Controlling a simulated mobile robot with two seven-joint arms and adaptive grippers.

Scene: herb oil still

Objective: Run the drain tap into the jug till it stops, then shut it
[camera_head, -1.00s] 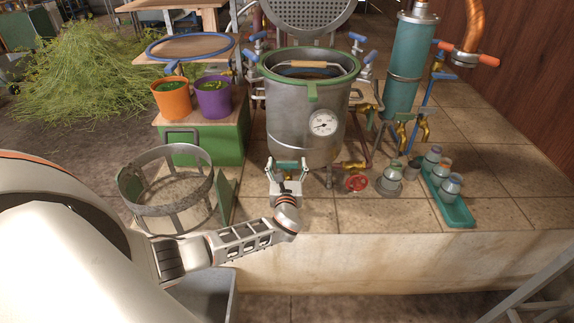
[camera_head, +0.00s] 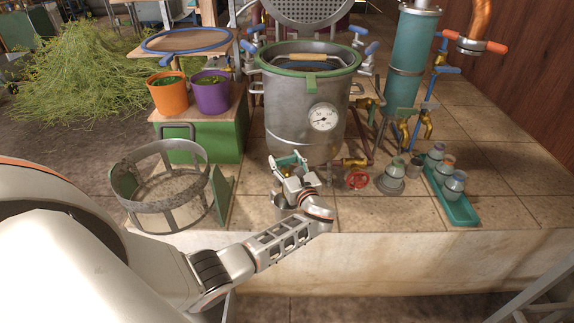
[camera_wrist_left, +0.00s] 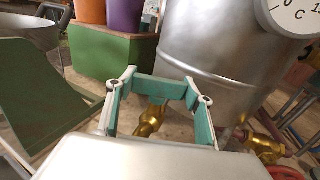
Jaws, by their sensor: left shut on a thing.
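The big steel pot (camera_head: 290,115) with a green rim stands at the middle of the tiled bench. My left gripper (camera_head: 288,162) is at the pot's lower front; its teal fingers also show in the left wrist view (camera_wrist_left: 160,85). It is shut on the teal handle of the brass drain tap (camera_wrist_left: 150,120). The tap body shows below the fingers in the wrist view; in the head view the gripper hides most of it. A grey metal piece (camera_head: 282,206) shows just below the gripper; I cannot tell whether it is the jug. No flow is visible.
A red hand wheel (camera_head: 358,180) on a brass valve is right of the gripper. A teal tray (camera_head: 460,213) with small jars is farther right. A metal ring basket (camera_head: 160,215) stands left, before a green box (camera_head: 222,145) with orange and purple pots.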

